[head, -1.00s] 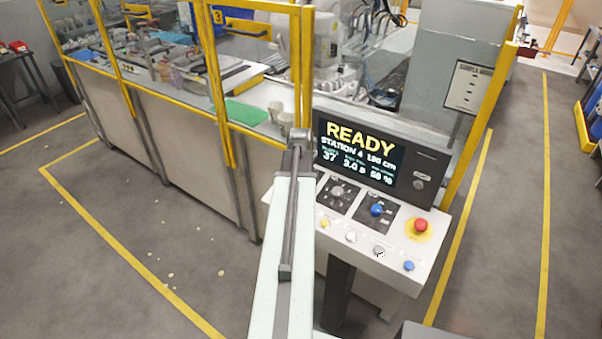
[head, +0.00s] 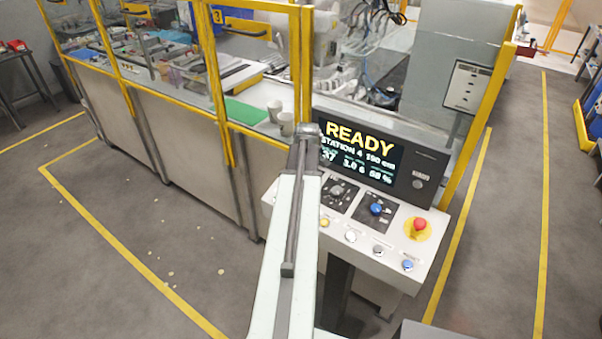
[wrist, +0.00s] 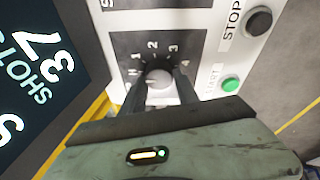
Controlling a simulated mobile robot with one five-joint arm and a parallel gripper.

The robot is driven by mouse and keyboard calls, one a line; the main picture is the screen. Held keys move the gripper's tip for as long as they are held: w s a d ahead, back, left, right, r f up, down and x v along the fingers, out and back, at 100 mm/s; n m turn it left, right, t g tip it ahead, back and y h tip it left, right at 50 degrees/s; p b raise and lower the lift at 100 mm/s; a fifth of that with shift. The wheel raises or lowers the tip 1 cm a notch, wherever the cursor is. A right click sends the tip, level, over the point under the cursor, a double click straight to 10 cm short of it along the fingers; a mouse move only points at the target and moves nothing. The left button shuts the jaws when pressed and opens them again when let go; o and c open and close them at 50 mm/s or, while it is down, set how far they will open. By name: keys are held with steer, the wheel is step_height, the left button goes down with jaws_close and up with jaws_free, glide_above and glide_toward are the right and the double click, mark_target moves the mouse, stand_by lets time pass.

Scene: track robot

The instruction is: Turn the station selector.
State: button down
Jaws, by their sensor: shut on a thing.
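The knob's exact pointing direction is hard to read. The control desk's screen (head: 360,152) reads READY and STATION 4.
In the wrist view a black STOP button (wrist: 259,21) and a green START button (wrist: 231,84) sit close to the right. The head view shows another dial (head: 337,194), a blue knob (head: 376,209) and a red emergency button (head: 420,224). A yellow-framed fence (head: 214,85) stands behind.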

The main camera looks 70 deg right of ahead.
steer(key=shift+a, duration=0.1)
steer(key=c, duration=0.9)
jaws_free()
steer(key=p+v, duration=0.7)
steer(key=shift+r, duration=0.35)
steer(key=shift+s+a, duration=0.1)
